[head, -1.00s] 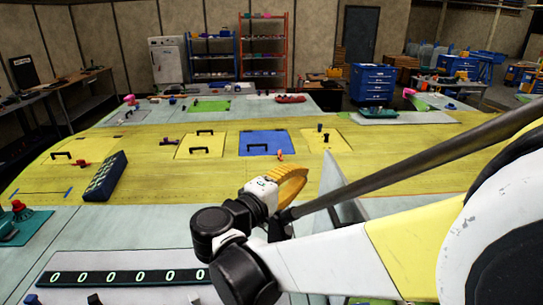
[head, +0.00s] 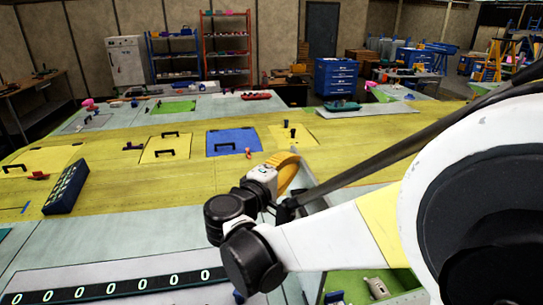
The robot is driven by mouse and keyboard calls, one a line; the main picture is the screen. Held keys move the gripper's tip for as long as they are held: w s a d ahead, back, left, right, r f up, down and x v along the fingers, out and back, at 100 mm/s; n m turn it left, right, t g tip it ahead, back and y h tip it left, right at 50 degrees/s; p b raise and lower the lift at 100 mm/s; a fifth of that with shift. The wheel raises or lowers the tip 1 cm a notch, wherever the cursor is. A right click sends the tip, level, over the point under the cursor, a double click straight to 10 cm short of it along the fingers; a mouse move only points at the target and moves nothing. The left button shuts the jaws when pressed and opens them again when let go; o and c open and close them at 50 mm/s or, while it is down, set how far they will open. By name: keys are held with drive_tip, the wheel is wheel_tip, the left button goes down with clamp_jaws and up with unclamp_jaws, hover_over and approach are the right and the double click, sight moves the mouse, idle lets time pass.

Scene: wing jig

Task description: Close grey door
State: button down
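A grey panel (head: 306,182), which looks like the grey door, stands raised just right of my gripper. Most of it is hidden behind my arm. Below and right of it is an open green-lined compartment (head: 352,284) with small objects inside. My gripper (head: 286,168) is at the picture's middle, over the near edge of the yellow surface and close to the panel. Only an orange curved part and the white and black wrist show. The fingertips are hidden, so I cannot tell whether it is open or touches the panel.
The yellow wing surface (head: 130,190) carries yellow hatches with black handles and a blue hatch (head: 222,149). A dark blue keypad block (head: 66,188) lies at left. A counter strip with zeros (head: 108,287) is in front. Shelves and a blue drawer cabinet (head: 336,77) stand behind.

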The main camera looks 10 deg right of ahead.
drive_tip(key=d+f+m+g+y, duration=0.1)
drive_tip(key=d+f+m+y, duration=0.2)
drive_tip(key=d, duration=1)
drive_tip(key=d+f+m+g+y, duration=0.2)
drive_tip(key=d+f, duration=0.4)
drive_tip(key=d, duration=0.7)
drive_tip(key=d+f+m+y+b, duration=0.1)
drive_tip(key=d+f+y+b, duration=0.1)
drive_tip(key=d+f+b, duration=0.2)
drive_tip(key=d+f+m+y+b, duration=0.1)
drive_tip(key=d+f+b, duration=0.3)
drive_tip(key=f, duration=0.6)
drive_tip(key=d+f+m+y+b, duration=0.1)
drive_tip(key=d+f+y+b, duration=0.2)
drive_tip(key=f, duration=0.4)
drive_tip(key=shift+d+f+b, duration=0.25)
drive_tip(key=shift+d+b, duration=0.65)
drive_tip(key=shift+b, duration=0.15)
